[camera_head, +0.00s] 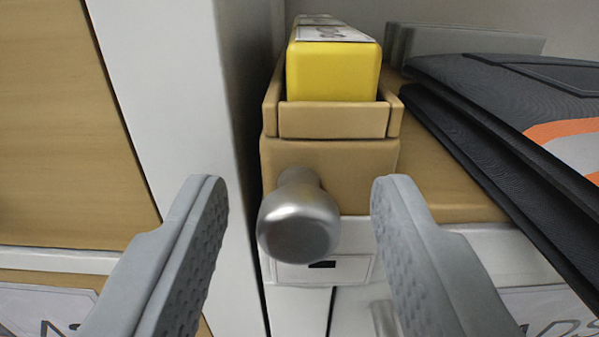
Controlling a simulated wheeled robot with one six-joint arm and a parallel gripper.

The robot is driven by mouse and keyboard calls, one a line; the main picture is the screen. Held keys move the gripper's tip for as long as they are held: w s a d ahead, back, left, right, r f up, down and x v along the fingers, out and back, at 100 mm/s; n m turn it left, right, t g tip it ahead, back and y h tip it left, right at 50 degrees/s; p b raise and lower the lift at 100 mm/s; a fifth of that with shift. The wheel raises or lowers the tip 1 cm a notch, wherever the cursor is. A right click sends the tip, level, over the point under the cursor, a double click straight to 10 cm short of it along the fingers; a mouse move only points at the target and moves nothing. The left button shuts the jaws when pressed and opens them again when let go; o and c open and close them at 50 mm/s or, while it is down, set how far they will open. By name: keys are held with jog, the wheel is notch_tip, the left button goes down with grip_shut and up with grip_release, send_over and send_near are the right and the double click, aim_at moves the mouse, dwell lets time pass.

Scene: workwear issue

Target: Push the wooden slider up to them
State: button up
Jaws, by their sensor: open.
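A wooden slider (335,155) with a round silver knob (300,220) on its front sits in the middle of the view. A yellow box (333,70) with a white printed label on top stands in the wooden trough behind the slider's front. More boxes may be in line behind it, but I cannot tell. My gripper (298,195) is open, with one grey finger on each side of the knob. The fingers appear apart from the knob and hold nothing.
Folded dark garments (500,110) with orange and grey stripes lie on the wooden shelf at the right, close to the trough. A white upright panel (170,100) stands close at the left. Labels show on the lower shelf edges.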

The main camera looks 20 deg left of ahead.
grip_shut()
jog(key=d, duration=0.1)
jog(key=w+d, duration=0.1)
jog(key=d, duration=0.1)
dwell(0.5)
grip_release()
jog(key=shift+s, duration=0.1)
